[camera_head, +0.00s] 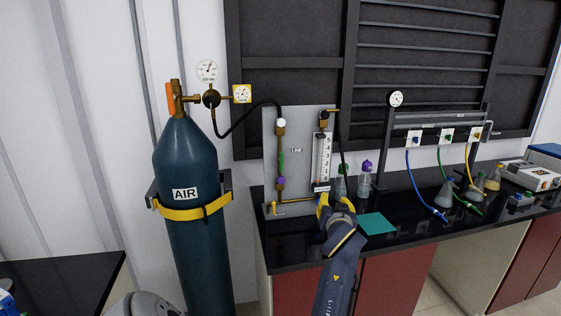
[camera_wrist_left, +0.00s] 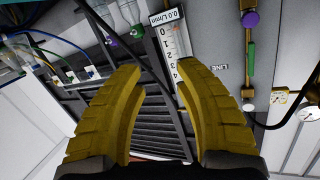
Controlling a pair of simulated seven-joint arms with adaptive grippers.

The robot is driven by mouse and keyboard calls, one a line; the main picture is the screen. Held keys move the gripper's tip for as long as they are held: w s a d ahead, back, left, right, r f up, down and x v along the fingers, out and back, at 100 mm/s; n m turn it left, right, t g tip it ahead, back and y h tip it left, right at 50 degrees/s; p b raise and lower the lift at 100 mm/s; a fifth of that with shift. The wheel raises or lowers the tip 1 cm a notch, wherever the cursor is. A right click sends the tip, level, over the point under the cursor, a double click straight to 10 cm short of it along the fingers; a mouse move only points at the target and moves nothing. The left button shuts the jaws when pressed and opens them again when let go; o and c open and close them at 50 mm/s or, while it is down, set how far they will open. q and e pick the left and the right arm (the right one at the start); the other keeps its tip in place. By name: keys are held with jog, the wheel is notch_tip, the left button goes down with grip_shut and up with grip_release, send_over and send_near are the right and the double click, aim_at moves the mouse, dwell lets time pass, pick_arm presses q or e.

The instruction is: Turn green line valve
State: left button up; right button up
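The line valve has a green handle (camera_head: 281,162) standing along the vertical tube on the left of the grey panel (camera_head: 271,150), close to the LINE label. In the left wrist view the green handle (camera_wrist_left: 250,60) is right of the fingers, apart from them. My left gripper (camera_head: 336,202) has yellow fingers and is in front of the panel's lower right, below the flowmeter (camera_head: 322,158). In the left wrist view the gripper (camera_wrist_left: 160,68) is open, with nothing between its fingertips; the flowmeter scale (camera_wrist_left: 174,45) shows behind them. My right gripper is not in view.
A blue AIR cylinder (camera_head: 186,240) with an orange valve handle (camera_head: 170,102) stands left of the bench. A purple knob (camera_head: 281,182) is below the green handle. Flasks (camera_head: 364,184) stand right of the panel. A teal mat (camera_head: 376,223) lies on the black bench (camera_head: 410,228).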

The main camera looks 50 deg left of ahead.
aim_at(282, 160)
pick_arm(q)
jog(key=s+a+r+n+g+y, duration=0.35)
jog(key=s+a+r+n, duration=0.35)
jog(key=s, duration=0.3)
jog(key=shift+m+y, duration=0.45)
jog(key=shift+m, duration=0.05)
jog(key=x, duration=1.1)
jog(key=r+x, duration=0.1)
jog(key=x, duration=0.5)
jog(key=shift+s+a+r, duration=0.1)
grip_shut()
